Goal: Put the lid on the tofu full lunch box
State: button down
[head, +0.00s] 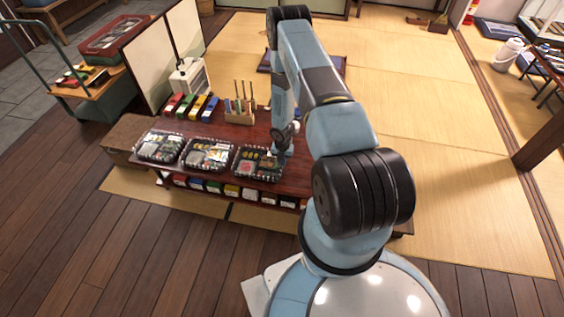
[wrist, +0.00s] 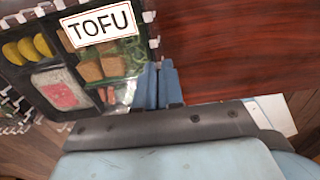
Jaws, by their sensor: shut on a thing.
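The tofu lunch box (head: 245,170) is the rightmost of three dark boxes in a row on the red-brown table. In the wrist view the tofu box (wrist: 45,98) holds yellow slices, brown tofu cubes, greens and a pink-and-white item. A white TOFU label (wrist: 100,25) lies over it. My gripper (head: 277,154) is at this box's right side. In the wrist view my gripper (wrist: 160,86) has its blue fingers together at the right edge, shut on what looks like a clear lid's edge. Glossy reflections suggest this clear lid (wrist: 125,93); whether it sits flat is unclear.
The middle lunch box (head: 207,154) and left lunch box (head: 160,146) stand close to the left. Behind are coloured blocks (head: 190,106) and a wooden holder (head: 240,112) with upright sticks. Bare table (wrist: 230,50) lies right of the tofu box.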

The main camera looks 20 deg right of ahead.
jog(key=c, duration=1.2)
grip_release()
jog(key=shift+o, duration=0.5)
jog(key=o, duration=0.5)
jog(key=shift+c, duration=0.2)
jog(key=shift+r, duration=0.1)
notch_tip(320, 180, up, 8)
jog(key=shift+c, duration=0.4)
